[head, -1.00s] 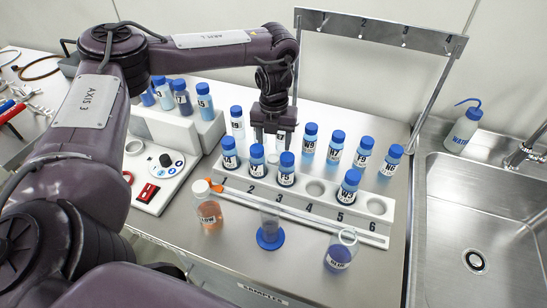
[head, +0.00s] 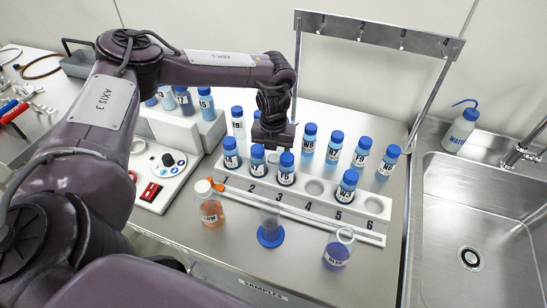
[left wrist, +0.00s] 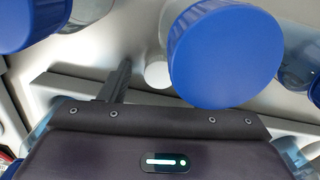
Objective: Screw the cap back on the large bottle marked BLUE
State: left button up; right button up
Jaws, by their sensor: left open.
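The bottle marked BLUE (head: 338,252) stands upright at the front right of the bench, with blue liquid inside and its mouth uncovered. A small white round thing (head: 273,158) lies behind the front row of vials. It looks like a cap and also shows in the left wrist view (left wrist: 157,74). My left gripper (head: 272,140) is low above it, pointing down between the vial rows. One dark finger (left wrist: 118,80) shows beside the white thing, apart from it. The other finger is hidden, probably by a large blue vial cap (left wrist: 225,55). The left gripper is open and empty. My right gripper is out of view.
Blue-capped vials stand close around the gripper, in a numbered white rack (head: 330,207) and behind it. A white-capped bottle (head: 211,208) of orange liquid and a blue-footed cylinder (head: 270,228) stand in front. A sink (head: 480,215) is at right, a hook frame (head: 380,33) behind.

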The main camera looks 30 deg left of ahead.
pick_arm(q)
jog(key=c, duration=1)
jog(key=shift+r, duration=0.15)
jog(key=shift+c, duration=0.2)
notch_tip(320, 180, up, 9)
jog(key=b, duration=0.2)
notch_tip(320, 180, up, 10)
jog(key=p, duration=0.3)
send_over(274, 156)
jog(key=shift+s+r, duration=0.2)
jog(key=shift+r, duration=0.2)
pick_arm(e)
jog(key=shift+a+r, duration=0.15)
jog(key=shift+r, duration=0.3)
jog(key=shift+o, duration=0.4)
